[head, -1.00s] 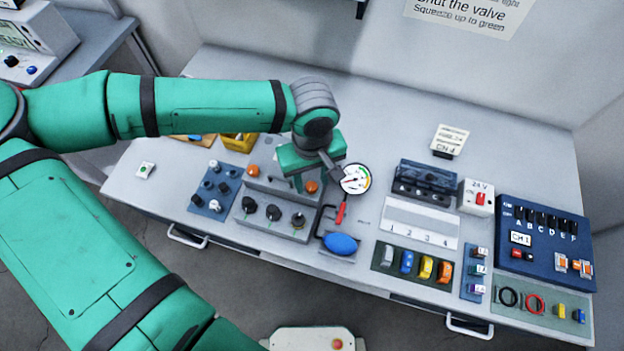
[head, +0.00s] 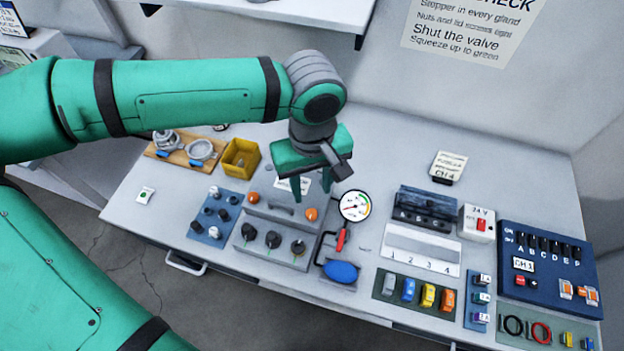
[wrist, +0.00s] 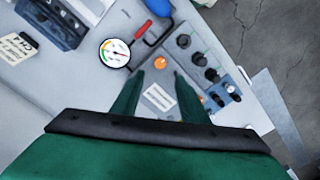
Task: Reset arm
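My green gripper (head: 296,184) hangs above the workbench, over the back of the grey box with orange buttons (head: 270,235). In the wrist view its two fingers (wrist: 155,98) stand apart with nothing held between them. A white label on the grey box (wrist: 158,97) shows beyond the fingers there. The pressure gauge (head: 355,205) with its red-handled valve (head: 341,240) and blue bulb (head: 341,271) stands just right of my gripper, apart from it. Part of the grey box is hidden behind the gripper.
A yellow bin (head: 240,159) and a wooden board with round metal parts (head: 178,158) lie at the back left. A blue knob panel (head: 203,229) is at left. A tray numbered 1 to 4 (head: 420,262), a 24 V box (head: 477,233) and a blue switch panel (head: 590,275) fill the right.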

